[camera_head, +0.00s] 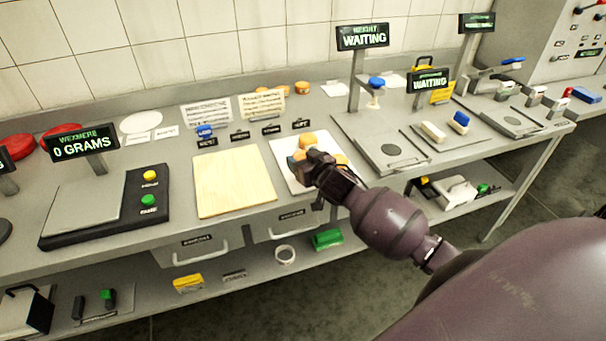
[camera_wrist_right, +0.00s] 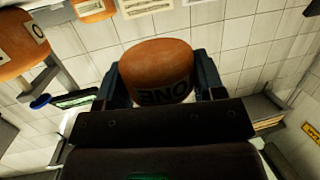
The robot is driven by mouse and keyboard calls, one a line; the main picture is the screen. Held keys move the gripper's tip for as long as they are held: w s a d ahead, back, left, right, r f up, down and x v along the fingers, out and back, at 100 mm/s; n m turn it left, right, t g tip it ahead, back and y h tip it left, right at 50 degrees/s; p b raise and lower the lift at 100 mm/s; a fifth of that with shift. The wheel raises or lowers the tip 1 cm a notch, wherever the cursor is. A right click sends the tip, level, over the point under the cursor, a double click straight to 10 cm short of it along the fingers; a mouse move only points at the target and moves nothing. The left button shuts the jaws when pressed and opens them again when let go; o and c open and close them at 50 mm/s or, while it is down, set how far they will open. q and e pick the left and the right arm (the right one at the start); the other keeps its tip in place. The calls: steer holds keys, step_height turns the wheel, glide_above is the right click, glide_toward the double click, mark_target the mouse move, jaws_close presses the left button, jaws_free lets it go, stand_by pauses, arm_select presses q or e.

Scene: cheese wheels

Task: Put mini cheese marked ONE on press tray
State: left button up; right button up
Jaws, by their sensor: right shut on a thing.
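The orange mini cheese marked ONE (camera_wrist_right: 158,70) fills the middle of the right wrist view, its lettering upside down. My right gripper (camera_wrist_right: 158,88) is shut on it, one dark finger on each side. In the head view my right gripper (camera_head: 306,166) is low over a white board (camera_head: 283,177), and the arm hides part of that board. Other orange mini cheeses (camera_head: 308,139) show around the gripper there. No label marks the press tray; a grey metal plate with a dark disc (camera_head: 391,150) lies to the right. My left gripper is not in view.
A pale wooden board (camera_head: 233,182) lies left of the white board. A scale (camera_head: 85,215) reading 0 GRAMS, with yellow and green buttons, stands farther left. A WAITING sign on a post (camera_head: 355,85) and a white and blue brush (camera_head: 433,131) stand on the right side.

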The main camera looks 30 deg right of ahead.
steer(key=shift+f+b, duration=0.35)
steer(key=shift+f, duration=2.1)
steer(key=o, duration=0.9)
steer(key=shift+f, duration=0.1)
steer(key=shift+o, duration=0.2)
